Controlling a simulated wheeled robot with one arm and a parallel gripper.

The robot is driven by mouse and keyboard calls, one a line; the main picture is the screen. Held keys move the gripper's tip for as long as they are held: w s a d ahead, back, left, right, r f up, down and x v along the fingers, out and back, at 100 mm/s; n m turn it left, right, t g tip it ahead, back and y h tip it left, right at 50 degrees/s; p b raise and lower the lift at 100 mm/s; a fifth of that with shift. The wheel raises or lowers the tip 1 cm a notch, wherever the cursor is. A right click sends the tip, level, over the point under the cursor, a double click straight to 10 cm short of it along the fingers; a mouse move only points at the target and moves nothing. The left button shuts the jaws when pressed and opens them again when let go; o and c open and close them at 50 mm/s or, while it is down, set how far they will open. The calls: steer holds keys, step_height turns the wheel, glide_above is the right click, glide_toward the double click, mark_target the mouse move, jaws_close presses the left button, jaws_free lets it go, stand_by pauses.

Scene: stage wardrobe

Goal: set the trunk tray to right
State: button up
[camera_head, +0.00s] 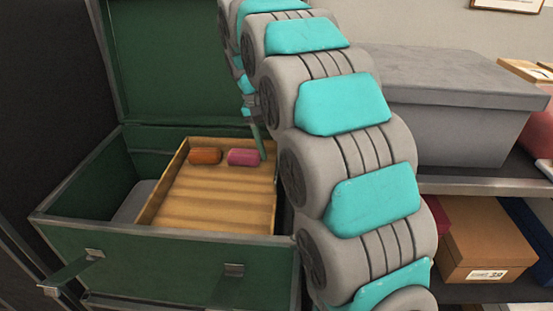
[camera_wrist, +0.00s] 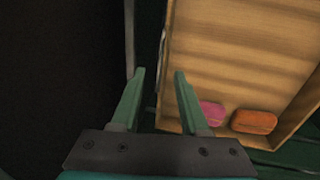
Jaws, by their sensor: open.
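The trunk tray (camera_head: 222,200) is a shallow wooden box inside the open green trunk (camera_head: 150,252), toward its right side. An orange roll (camera_head: 205,156) and a pink roll (camera_head: 243,157) lie in its far end. In the wrist view the tray (camera_wrist: 240,60) shows at right, with the pink roll (camera_wrist: 212,113) and orange roll (camera_wrist: 254,122). My gripper (camera_wrist: 159,73) is open and empty. Its fingers appear on either side of the tray's side wall; contact is unclear. In the head view a finger (camera_head: 259,143) shows beside the pink roll; my arm hides the rest.
The trunk's lid (camera_head: 170,60) stands open at the back. Something grey (camera_head: 133,202) lies low in the trunk, left of the tray. Right of my arm, a shelf holds a grey lidded box (camera_head: 460,105) and a brown box (camera_head: 480,235).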

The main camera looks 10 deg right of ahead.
mark_target(277, 167)
steer(key=shift+s+d+f, duration=0.1)
steer(key=shift+d+f, duration=0.1)
steer(key=shift+f, duration=0.7)
steer(key=shift+s+d+f, duration=0.1)
steer(key=shift+d+f, duration=0.05)
steer(key=shift+f, duration=0.7)
jaws_close()
